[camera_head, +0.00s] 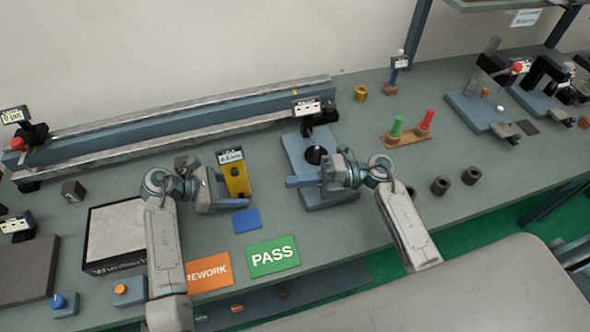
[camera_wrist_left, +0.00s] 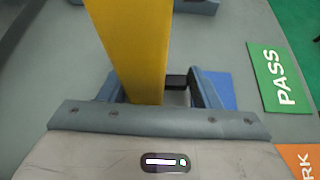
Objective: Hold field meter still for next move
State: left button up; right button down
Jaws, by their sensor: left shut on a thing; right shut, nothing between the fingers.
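The field meter is a yellow upright body (camera_head: 236,182) with a small display at its top, left of centre in the head view. My left gripper (camera_head: 228,203) is shut on its lower part. In the left wrist view the yellow meter (camera_wrist_left: 137,45) rises from between the two fingers (camera_wrist_left: 160,92). I cannot tell whether its base touches the table. My right gripper (camera_head: 300,181) is shut and empty, over the blue-grey base of a fixture (camera_head: 332,197) to the right.
A blue pad (camera_head: 247,220) lies just in front of the meter. A green PASS card (camera_head: 273,257) and an orange REWORK card (camera_head: 208,271) lie nearer the front edge. A long rail (camera_head: 180,125) runs behind. Red and green pieces stand in a wooden holder (camera_head: 406,137).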

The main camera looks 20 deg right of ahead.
pick_arm(q)
jog(key=o, duration=0.8)
